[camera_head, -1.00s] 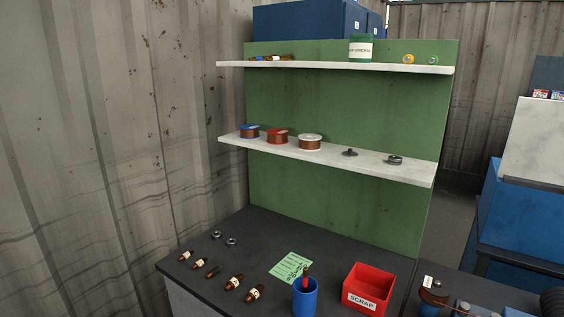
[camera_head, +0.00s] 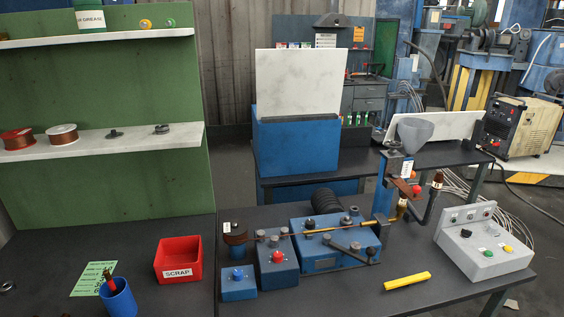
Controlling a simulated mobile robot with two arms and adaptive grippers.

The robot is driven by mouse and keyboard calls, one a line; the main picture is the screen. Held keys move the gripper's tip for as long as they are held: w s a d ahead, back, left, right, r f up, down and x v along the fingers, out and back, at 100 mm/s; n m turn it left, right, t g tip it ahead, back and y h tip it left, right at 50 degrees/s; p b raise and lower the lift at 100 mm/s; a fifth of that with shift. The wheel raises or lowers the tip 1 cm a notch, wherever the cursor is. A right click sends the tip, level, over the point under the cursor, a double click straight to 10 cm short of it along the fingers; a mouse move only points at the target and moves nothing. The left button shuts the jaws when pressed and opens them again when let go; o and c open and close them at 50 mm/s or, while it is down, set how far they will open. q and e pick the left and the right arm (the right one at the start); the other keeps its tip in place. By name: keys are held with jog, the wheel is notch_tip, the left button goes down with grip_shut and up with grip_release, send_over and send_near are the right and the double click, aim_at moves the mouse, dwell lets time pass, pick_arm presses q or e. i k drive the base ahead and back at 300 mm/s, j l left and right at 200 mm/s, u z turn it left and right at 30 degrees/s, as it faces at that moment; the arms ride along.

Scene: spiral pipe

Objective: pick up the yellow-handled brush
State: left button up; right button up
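A yellow bar-shaped object (camera_head: 407,281) lies on the dark bench top, in front of the blue bending machine and left of the grey control box. It looks like the yellow handle, but I cannot make out bristles on it. A blue cup (camera_head: 119,298) at the lower left holds a thin upright thing with a red-brown handle (camera_head: 110,281). Neither of my grippers shows in the head view.
A red scrap bin (camera_head: 179,260) and a green note (camera_head: 92,278) are on the left bench. The blue machine (camera_head: 325,245) fills the middle, with a copper-coloured rod across it. A grey control box (camera_head: 484,246) with buttons stands at right. Bench around the yellow object is clear.

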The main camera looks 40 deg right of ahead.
aim_at(410, 281)
jog(key=z, duration=2.4)
jog(key=u, duration=0.5)
jog(key=i+l, duration=0.05)
jog(key=l, duration=0.05)
